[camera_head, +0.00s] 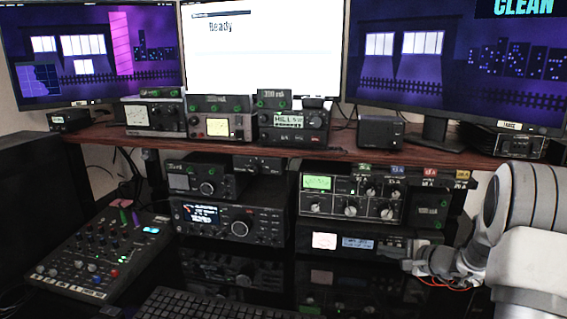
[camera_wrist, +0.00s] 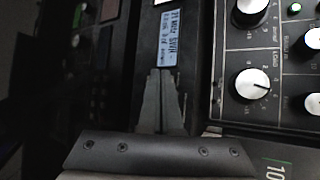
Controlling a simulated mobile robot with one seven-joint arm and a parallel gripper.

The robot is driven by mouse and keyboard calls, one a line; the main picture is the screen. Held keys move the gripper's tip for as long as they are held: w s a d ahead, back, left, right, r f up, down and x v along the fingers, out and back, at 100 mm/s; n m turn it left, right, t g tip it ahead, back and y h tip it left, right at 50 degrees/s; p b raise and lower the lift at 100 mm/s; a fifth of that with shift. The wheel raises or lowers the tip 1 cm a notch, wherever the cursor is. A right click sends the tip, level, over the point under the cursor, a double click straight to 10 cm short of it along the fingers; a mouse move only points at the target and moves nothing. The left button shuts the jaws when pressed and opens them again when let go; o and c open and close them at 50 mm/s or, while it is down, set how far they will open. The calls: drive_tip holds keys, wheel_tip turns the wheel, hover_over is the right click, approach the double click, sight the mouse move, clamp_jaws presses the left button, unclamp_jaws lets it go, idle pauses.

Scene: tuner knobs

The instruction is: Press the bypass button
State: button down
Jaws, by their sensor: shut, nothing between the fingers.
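No button marked bypass can be read in either view. The lower right black unit has a pale meter (camera_head: 324,241) and a small blue display (camera_head: 358,243); the display also shows, turned sideways, in the wrist view (camera_wrist: 168,38). My gripper (camera_head: 408,251) is at the right part of this unit's front. In the wrist view my gripper (camera_wrist: 164,76) is shut and empty, its fingertips close to the end of the blue display. I cannot tell whether the tips touch the panel. The fingers and wrist hide part of the unit's front.
A tuner with large knobs (camera_head: 349,207) sits directly above; one white knob (camera_wrist: 250,84) is right of my fingers in the wrist view. A wooden shelf (camera_head: 250,143) carries more radios. A mixer (camera_head: 92,252) and keyboard (camera_head: 205,303) are at left and front.

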drive_tip(key=shift+s+a, duration=0.1)
drive_tip(key=shift+s, duration=0.25)
drive_tip(key=shift+s+a+f+b, duration=0.1)
drive_tip(key=shift+s+a+b, duration=0.1)
drive_tip(key=shift+s+b, duration=0.6)
drive_tip(key=shift+s+a+b, duration=0.15)
drive_tip(key=shift+s+b, duration=0.25)
drive_tip(key=shift+s, duration=0.65)
drive_tip(key=shift+s+a+b, duration=0.25)
drive_tip(key=shift+s+b, duration=0.15)
drive_tip(key=shift+s, duration=0.7)
